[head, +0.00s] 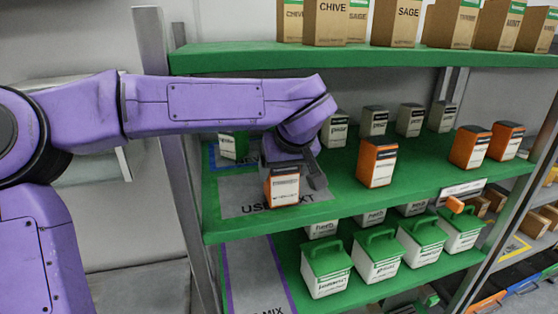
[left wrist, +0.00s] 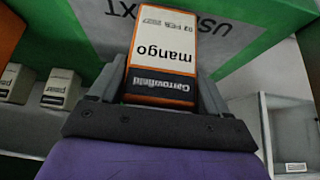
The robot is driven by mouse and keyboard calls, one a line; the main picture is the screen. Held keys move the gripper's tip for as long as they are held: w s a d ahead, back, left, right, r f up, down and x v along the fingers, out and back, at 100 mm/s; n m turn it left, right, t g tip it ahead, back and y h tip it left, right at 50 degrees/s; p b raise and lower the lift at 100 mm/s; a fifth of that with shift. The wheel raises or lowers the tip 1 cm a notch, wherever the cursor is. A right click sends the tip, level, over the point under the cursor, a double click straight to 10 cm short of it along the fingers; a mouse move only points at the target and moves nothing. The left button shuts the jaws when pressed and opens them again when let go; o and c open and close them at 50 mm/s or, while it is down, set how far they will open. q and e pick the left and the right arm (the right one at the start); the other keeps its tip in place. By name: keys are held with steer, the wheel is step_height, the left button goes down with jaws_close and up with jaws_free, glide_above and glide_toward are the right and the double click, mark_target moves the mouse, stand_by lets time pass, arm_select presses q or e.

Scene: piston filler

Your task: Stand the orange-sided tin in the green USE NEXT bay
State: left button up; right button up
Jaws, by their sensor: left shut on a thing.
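The orange-sided tin (head: 283,187) has a white front label and a dark top band. In the left wrist view the tin (left wrist: 165,45) reads "mango" and "Carrowfield". My left gripper (head: 290,168) is shut on it, with one finger on each side (left wrist: 160,90). The tin looks upright, over the grey USE NEXT panel (head: 235,188) on the green middle shelf, and covers part of the lettering. I cannot tell whether its base touches the panel. My right gripper is not in view.
Another orange-sided tin (head: 377,162) stands right of the panel, with two more (head: 470,147) farther right. Pale tins (head: 335,129) line the back. The upper shelf (head: 330,57) holds cartons; green-lidded tubs (head: 325,270) stand below. A metal post (head: 178,160) bounds the left side.

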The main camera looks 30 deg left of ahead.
arm_select(q)
steer(key=a, duration=0.1)
steer(key=w, duration=0.1)
steer(key=a, duration=0.1)
steer(key=shift+w+a+r, duration=0.15)
steer(key=shift+a+r, duration=0.15)
steer(key=shift+a, duration=0.05)
steer(key=shift+a+f+p, duration=0.15)
steer(key=shift+f+p, duration=0.1)
steer(key=shift+p, duration=0.1)
steer(key=shift+w+f, duration=0.2)
steer(key=shift+f, duration=0.05)
steer(key=shift+f, duration=0.1)
steer(key=o, duration=1.4)
steer(key=shift+s, duration=0.1)
steer(key=shift+o, duration=0.2)
